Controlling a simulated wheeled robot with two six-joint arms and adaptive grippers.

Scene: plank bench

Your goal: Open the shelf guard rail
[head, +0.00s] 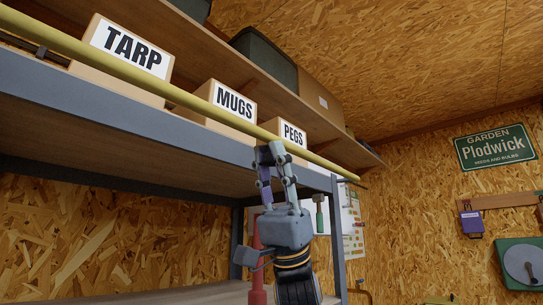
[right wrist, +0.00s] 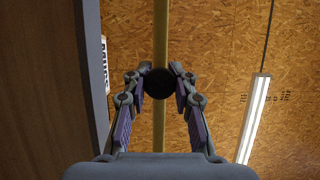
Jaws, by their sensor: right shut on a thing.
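The shelf guard rail is a long yellow bar (head: 215,108) across the front of the upper shelf, in front of the boxes. It runs from the upper left to the shelf's right end. My right gripper (head: 270,152) is raised from below to the rail near the PEGS box. In the right wrist view, its fingers close on both sides of a round black knob (right wrist: 160,83) on the yellow rail (right wrist: 161,35). My left gripper is not in view.
Boxes marked TARP (head: 128,50), MUGS (head: 234,102) and PEGS (head: 293,135) stand on the shelf behind the rail. A grey shelf beam (head: 110,100) runs below it, and a grey post (head: 338,235) stands right of my gripper. Open space lies to the right.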

